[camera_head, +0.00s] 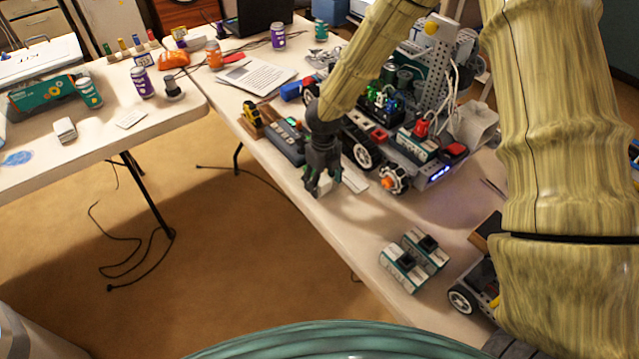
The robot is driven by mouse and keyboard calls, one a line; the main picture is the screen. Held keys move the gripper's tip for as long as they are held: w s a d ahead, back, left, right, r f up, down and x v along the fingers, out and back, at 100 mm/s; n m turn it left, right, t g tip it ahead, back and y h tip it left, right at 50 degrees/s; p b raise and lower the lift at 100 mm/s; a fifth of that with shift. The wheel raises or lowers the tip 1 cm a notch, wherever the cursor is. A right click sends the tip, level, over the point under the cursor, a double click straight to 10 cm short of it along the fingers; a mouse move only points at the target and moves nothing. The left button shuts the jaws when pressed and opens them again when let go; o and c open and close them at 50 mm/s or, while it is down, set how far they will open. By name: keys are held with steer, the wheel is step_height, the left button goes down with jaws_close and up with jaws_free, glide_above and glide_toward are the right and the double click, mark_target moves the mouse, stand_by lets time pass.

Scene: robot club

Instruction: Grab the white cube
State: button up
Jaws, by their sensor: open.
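A small white cube (325,186) sits on the right-hand white table near its front edge. My dark gripper (322,188) points down over it, with its fingers on either side of the cube. The fingers are open, and they hide part of the cube. I cannot tell whether a finger touches it.
A wheeled robot kit (415,140) stands just right of my gripper, and a grey device (285,143) lies just behind it. White-and-teal blocks (404,268) stand nearer on the same table. A second table (110,130) with cans is at left; cables lie on the floor.

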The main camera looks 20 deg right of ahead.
steer(key=shift+f, duration=0.45)
steer(key=c, duration=1.1)
steer(key=shift+r, duration=0.15)
